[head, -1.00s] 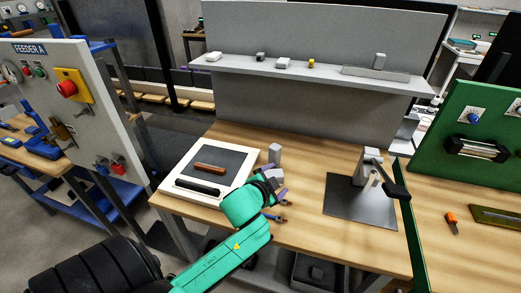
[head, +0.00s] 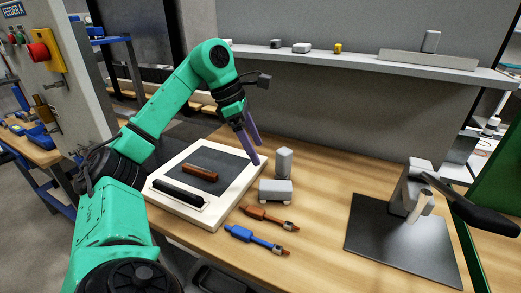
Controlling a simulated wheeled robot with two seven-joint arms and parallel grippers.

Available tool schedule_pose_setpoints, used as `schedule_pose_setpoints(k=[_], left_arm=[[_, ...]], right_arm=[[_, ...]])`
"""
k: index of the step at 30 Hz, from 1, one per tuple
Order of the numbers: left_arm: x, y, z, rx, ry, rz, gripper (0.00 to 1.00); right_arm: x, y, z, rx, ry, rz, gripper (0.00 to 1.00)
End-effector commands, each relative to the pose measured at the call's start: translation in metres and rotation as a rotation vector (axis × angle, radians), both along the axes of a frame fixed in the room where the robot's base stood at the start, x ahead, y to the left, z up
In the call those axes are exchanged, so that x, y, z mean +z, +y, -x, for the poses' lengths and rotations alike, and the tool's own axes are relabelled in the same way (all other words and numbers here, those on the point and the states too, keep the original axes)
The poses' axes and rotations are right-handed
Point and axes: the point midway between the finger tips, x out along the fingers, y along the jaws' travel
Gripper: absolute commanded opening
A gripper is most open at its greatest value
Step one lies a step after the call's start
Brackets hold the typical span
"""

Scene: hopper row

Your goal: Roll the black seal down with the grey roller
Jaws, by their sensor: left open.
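The black seal (head: 178,194) is a dark strip lying along the front of a white-framed board (head: 206,215). A brown ribbed bar (head: 200,174) lies behind it on the board's dark grey panel. A low grey piece with small round ends (head: 276,191), which looks like the grey roller, stands on the table right of the board. An upright grey block (head: 283,162) is just behind it. My left gripper (head: 256,152) is open and empty, its purple fingers pointing down above the board's right edge, near the upright block. My right gripper is out of view.
An orange-brown tool (head: 266,217) and a blue tool (head: 252,238) lie in front of the grey piece. A lever press (head: 410,195) stands on a dark plate (head: 395,245) at right. The shelf (head: 370,60) behind holds small items. Table between is clear.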

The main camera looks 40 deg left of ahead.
Motion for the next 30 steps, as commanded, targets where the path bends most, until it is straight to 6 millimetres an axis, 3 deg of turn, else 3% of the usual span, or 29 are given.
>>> schedule_pose_setpoints(k=[7,15,21,28,29,30], left_arm=[[-0.054,-0.017,-0.013,-0.003,0.005,0.003,0.91],[-0.11,-0.036,-0.03,-0.005,0.003,0.005,0.91],[-0.128,-0.042,-0.036,-0.003,0.0,0.006,0.91],[-0.129,-0.042,-0.036,-0.003,-0.001,0.006,0.91],[-0.129,-0.042,-0.036,-0.003,-0.001,0.006,0.84],[-0.129,-0.042,-0.036,-0.003,-0.001,0.006,0.68]], right_arm=[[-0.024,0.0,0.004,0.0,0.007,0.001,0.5],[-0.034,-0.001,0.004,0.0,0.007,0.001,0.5],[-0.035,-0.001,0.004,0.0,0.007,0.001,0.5],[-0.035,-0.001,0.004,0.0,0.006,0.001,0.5],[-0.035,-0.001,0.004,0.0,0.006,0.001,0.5],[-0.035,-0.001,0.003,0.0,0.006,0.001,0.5]])
